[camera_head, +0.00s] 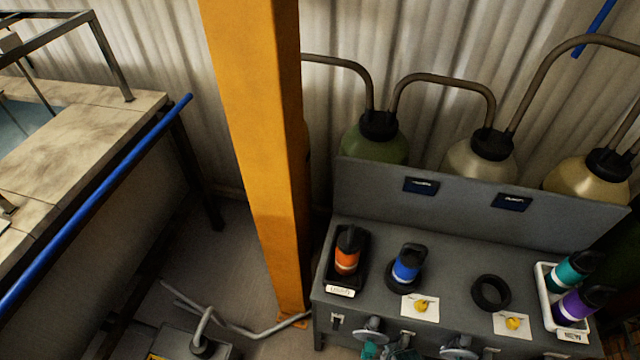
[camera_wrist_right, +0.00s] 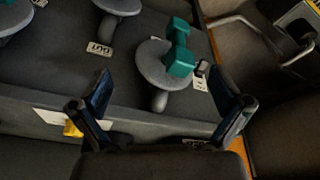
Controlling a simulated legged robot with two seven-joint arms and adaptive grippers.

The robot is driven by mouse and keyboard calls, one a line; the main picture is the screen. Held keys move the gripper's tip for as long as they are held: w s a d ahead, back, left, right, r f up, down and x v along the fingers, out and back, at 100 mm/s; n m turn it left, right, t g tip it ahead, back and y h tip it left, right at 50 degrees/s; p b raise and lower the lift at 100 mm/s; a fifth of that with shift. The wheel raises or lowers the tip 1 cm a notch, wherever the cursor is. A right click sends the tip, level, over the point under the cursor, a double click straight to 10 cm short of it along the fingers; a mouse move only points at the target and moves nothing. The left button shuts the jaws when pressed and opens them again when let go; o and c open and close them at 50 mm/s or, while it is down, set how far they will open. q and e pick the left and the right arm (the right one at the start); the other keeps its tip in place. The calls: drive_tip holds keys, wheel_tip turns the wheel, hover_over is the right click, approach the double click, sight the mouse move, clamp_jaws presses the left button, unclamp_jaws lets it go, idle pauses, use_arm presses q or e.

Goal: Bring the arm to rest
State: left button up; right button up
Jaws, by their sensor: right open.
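My right gripper (camera_wrist_right: 162,92) shows in the right wrist view with its two dark fingers spread wide and nothing between the fingertips. Beyond the fingers, a grey round knob (camera_wrist_right: 155,68) on a stalk carries a teal block-shaped piece (camera_wrist_right: 180,55). The fingers look apart from both, though the depth is hard to judge. In the head view, I cannot clearly make out my right gripper among the parts at the bottom edge. My left gripper is in neither view.
A grey bench (camera_head: 445,265) holds an orange bottle (camera_head: 347,255) in a black tray, a blue bottle (camera_head: 407,265), an empty black ring (camera_head: 491,292), and teal (camera_head: 567,272) and purple (camera_head: 577,305) bottles in a white tray. An orange post (camera_head: 262,150) stands left of it.

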drive_tip(key=s+f+g, duration=0.1)
drive_tip(key=s+f, duration=0.2)
drive_tip(key=f, duration=0.8)
drive_tip(key=s+f, duration=0.2)
drive_tip(key=f, duration=0.9)
drive_tip(key=s+d+f+g, duration=0.1)
drive_tip(key=s+d+f, duration=0.2)
drive_tip(key=s+f, duration=0.9)
drive_tip(key=s+b, duration=0.1)
drive_tip(key=s, duration=0.2)
drive_tip(key=shift+s+d+f, duration=0.15)
drive_tip(key=shift+s+f, duration=0.15)
drive_tip(key=shift+f, duration=0.1)
